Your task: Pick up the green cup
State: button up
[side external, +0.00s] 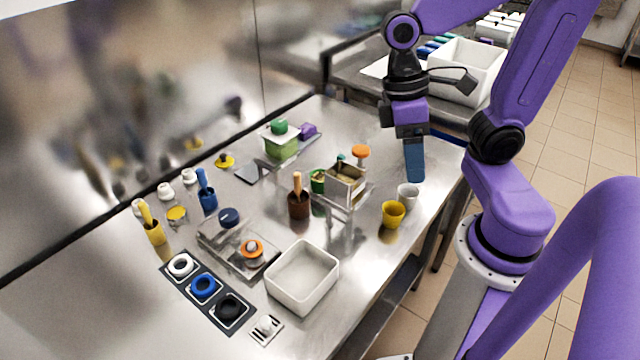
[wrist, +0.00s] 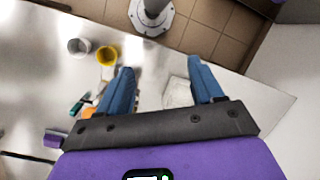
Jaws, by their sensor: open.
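A small green cup (side external: 317,181) stands mid-table in the side view, just left of a metal box-shaped holder (side external: 346,186) and partly hidden by it. I cannot make out the green cup in the wrist view. My gripper (side external: 415,180) points down above the right end of the table, to the right of the green cup and apart from it. In the wrist view my gripper (wrist: 160,68) has its blue fingers spread with nothing held between them.
A white cup (side external: 408,195) and a yellow cup (side external: 392,214) stand near the front edge, below my gripper. An orange-topped item (side external: 361,152) is behind the holder. A brown pot (side external: 298,204) and a white bin (side external: 302,277) stand further left.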

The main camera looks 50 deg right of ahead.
jog(key=w+d+m+t+y, duration=0.1)
jog(key=w+d+m+y, duration=0.5)
jog(key=m, duration=0.5)
jog(key=w+d+m+t+y, duration=0.1)
jog(key=w+d+m+y, duration=0.2)
jog(key=w+m+y, duration=0.55)
jog(key=s+d+r+m+t, duration=0.1)
jog(key=d+r+m+t, duration=0.1)
jog(key=d+m+t, duration=1.2)
jog(key=shift+m+g+h, duration=0.35)
jog(key=shift+g+h, duration=0.05)
jog(key=shift+h, duration=0.15)
jog(key=f, duration=2.7)
jog(key=shift+s+d+f, duration=0.15)
jog(key=shift+s+d, duration=0.05)
jog(key=shift+d, duration=0.05)
send_near(320, 183)
jog(key=w, duration=0.1)
jog(key=w+f, duration=0.1)
jog(key=w, duration=0.1)
jog(key=shift+d+f, duration=0.2)
jog(key=shift+d, duration=0.05)
jog(key=shift+r+x, duration=0.1)
jog(key=shift+x, duration=1.3)
jog(key=shift+r+x, duration=0.15)
jog(key=shift+x, duration=1.2)
jog(key=c, duration=0.8)
